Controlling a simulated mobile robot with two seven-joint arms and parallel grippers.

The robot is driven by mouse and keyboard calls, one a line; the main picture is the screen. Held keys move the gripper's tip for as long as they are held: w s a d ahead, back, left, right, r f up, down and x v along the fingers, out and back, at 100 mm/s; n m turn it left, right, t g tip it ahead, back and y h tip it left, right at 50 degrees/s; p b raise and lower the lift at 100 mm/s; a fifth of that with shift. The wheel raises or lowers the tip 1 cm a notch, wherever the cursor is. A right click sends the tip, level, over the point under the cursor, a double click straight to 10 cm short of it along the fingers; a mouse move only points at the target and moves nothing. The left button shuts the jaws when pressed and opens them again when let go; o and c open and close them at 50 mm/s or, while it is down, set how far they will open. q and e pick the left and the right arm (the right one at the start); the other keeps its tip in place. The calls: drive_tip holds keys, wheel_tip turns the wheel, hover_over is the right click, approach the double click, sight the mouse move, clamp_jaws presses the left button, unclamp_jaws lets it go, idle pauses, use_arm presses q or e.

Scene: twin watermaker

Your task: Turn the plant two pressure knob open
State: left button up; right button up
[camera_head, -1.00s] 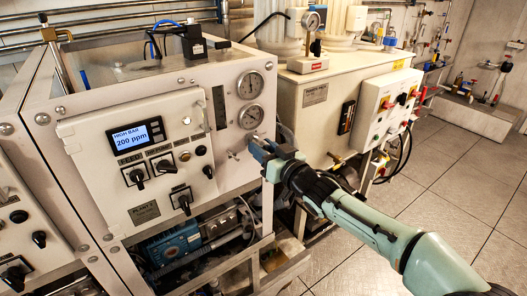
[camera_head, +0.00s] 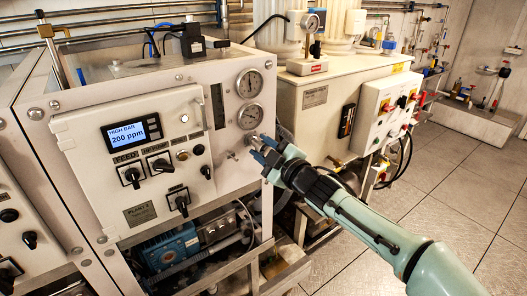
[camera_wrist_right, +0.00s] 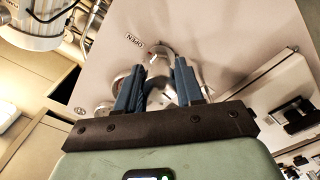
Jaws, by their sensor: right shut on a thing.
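My right gripper (camera_head: 262,149) is at the panel's right edge, just below two round gauges. In the right wrist view its two blue fingers (camera_wrist_right: 158,85) are closed on the metallic pressure knob (camera_wrist_right: 160,54), one on each side. My left gripper is not in view.
The upper gauge (camera_head: 250,82) and lower gauge (camera_head: 250,116) sit close above the gripper. Black knobs (camera_head: 159,163) are on the panel to the left. A white box with switches (camera_head: 387,112) stands to the right. Tiled floor (camera_head: 450,185) is open at the right.

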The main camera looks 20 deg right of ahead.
drive_tip(key=n+b, duration=0.1)
drive_tip(key=n, duration=0.4)
drive_tip(key=shift+f+n, duration=0.15)
drive_tip(key=shift+n, duration=0.15)
drive_tip(key=n+b, duration=0.1)
drive_tip(key=n, duration=0.3)
drive_tip(key=shift+d+n, duration=0.1)
drive_tip(key=shift+n, duration=0.3)
drive_tip(key=o, duration=1)
drive_tip(key=shift+r, duration=0.2)
drive_tip(key=shift+o, duration=0.2)
